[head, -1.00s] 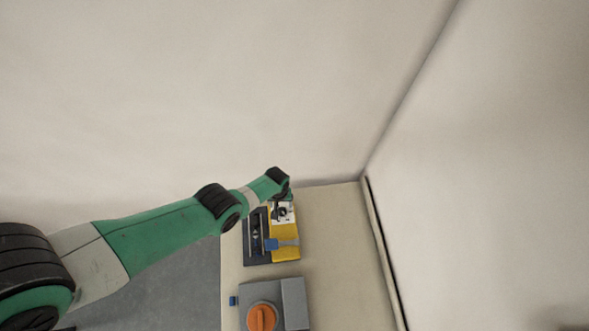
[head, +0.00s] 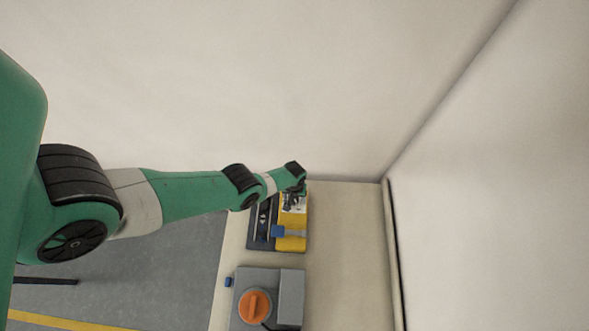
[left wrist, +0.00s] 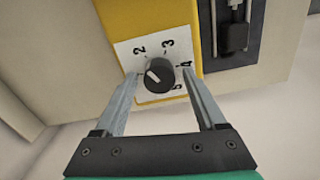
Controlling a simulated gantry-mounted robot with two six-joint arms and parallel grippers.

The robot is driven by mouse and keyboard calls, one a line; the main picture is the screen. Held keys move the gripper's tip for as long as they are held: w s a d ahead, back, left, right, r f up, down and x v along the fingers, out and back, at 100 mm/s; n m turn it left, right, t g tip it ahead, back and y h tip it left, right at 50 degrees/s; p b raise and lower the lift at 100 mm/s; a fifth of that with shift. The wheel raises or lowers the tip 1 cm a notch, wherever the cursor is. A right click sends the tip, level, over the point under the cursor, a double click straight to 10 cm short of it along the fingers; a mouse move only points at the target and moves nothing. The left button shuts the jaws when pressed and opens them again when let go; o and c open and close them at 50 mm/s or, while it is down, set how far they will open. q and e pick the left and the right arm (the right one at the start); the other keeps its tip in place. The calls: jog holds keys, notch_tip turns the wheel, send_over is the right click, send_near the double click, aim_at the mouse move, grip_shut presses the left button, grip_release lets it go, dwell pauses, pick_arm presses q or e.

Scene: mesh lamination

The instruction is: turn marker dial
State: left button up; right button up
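The marker dial (left wrist: 160,76) is a round black knob with a white pointer line, on a white plate (left wrist: 153,97) printed with numbers; 2, 3, 4 and 5 are readable. The pointer line aims to the upper left, a little below the 2. The plate is on a yellow block (left wrist: 150,17), which also shows in the head view (head: 291,243). My left gripper (left wrist: 159,77) is open, with one finger on each side of the dial; I cannot tell whether they touch it. In the head view my left gripper (head: 295,198) is over the plate and partly hides it. My right gripper is out of view.
A dark panel with a slider (head: 262,216) adjoins the yellow block, and a blue-ended lever (head: 279,231) crosses its front. A grey box (head: 291,293) with an orange rotary knob (head: 254,306) stands nearer. The bench (head: 345,250) is clear on the right, up to the wall.

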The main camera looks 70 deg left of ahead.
pick_arm(q)
grip_shut()
jog(key=shift+m, duration=0.4)
jog(key=m, duration=0.4)
jog(key=shift+m, duration=0.3)
jog(key=m, duration=1.2)
jog(key=shift+f+m, duration=0.1)
jog(key=shift+m, duration=0.3)
jog(key=m, duration=0.5)
jog(key=shift+m, duration=0.3)
